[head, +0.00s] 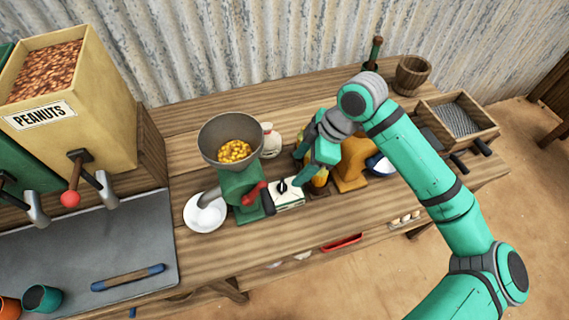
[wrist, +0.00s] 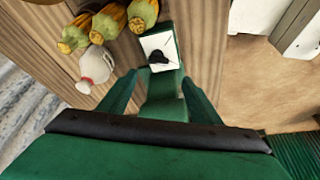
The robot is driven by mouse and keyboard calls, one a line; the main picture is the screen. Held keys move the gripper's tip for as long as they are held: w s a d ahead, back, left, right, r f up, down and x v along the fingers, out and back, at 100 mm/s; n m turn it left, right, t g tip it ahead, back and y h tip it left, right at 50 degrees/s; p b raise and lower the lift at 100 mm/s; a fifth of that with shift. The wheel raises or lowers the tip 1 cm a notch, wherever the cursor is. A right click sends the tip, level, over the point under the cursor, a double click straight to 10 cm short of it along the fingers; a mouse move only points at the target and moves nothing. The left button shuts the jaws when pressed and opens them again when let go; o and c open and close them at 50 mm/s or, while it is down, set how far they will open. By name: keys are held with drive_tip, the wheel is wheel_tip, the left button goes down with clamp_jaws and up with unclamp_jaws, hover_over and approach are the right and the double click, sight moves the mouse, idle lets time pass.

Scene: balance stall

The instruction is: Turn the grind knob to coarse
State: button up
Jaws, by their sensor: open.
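The grind knob (head: 283,186) is a small black pointer knob on a white plate (head: 290,197) beside the green grinder (head: 240,187). In the wrist view the knob (wrist: 158,57) shows near the top middle on its white plate (wrist: 166,42). My gripper (head: 302,179) is just right of the plate in the head view. In the wrist view my gripper (wrist: 159,79) has its two fingers spread, with the knob beyond and between the tips. They look apart from the knob. The marks on the plate are too small to read.
An orange stand (head: 352,165) is right of my gripper.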

sight(283, 184)
drive_tip(key=x, duration=1)
drive_tip(key=shift+w+f, duration=0.25)
drive_tip(key=shift+f, duration=0.15)
